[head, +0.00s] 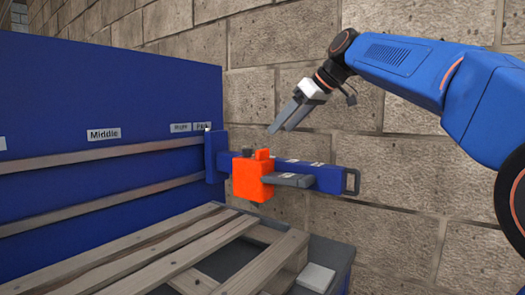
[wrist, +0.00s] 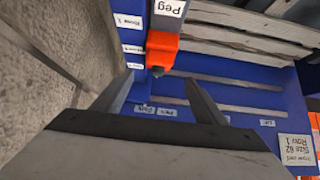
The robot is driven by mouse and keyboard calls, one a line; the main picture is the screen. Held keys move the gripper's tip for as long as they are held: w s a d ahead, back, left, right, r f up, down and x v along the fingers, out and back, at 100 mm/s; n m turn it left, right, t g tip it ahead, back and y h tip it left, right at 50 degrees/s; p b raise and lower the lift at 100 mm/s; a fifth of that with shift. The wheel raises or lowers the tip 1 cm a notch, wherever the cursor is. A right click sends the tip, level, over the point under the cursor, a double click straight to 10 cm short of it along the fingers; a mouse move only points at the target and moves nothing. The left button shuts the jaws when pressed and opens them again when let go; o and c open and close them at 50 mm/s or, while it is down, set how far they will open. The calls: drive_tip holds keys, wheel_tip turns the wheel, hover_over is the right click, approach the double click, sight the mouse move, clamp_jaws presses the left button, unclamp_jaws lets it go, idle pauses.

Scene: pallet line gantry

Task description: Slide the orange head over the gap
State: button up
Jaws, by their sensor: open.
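The orange head (head: 253,180) sits on a blue horizontal beam (head: 330,179) that juts out in front of the stone wall. It has a small raised orange piece on top, and a grey bar (head: 290,180) beside it at the right. My gripper (head: 280,130) is open and empty, above and slightly right of the head, apart from it. In the wrist view the orange head (wrist: 162,50) shows beyond the fingertips of my gripper (wrist: 159,78), roughly between them. A dark opening (head: 228,262) shows between the pallet boards below; I cannot tell whether this is the gap.
A wooden pallet (head: 150,255) lies below the beam. A tall blue panel (head: 110,90) with wooden strips and a "Middle" label stands at the left. The stone wall (head: 400,150) is close behind the beam. A light block (head: 316,277) lies beside the pallet.

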sight(262, 150)
drive_tip(key=x, duration=1.1)
drive_tip(key=shift+w+a+f, duration=0.1)
drive_tip(key=shift+a+f, duration=0.1)
drive_tip(key=shift+f, duration=0.05)
drive_tip(key=c, duration=1.2)
drive_tip(key=s+d, duration=0.1)
drive_tip(key=d, duration=0.1)
drive_tip(key=s+d, duration=0.4)
drive_tip(key=shift+s+d, duration=0.15)
drive_tip(key=shift+d, duration=0.25)
drive_tip(key=shift+c, duration=0.2)
drive_tip(key=shift+r, duration=0.1)
drive_tip(key=o, duration=1.2)
drive_tip(key=shift+o, duration=0.2)
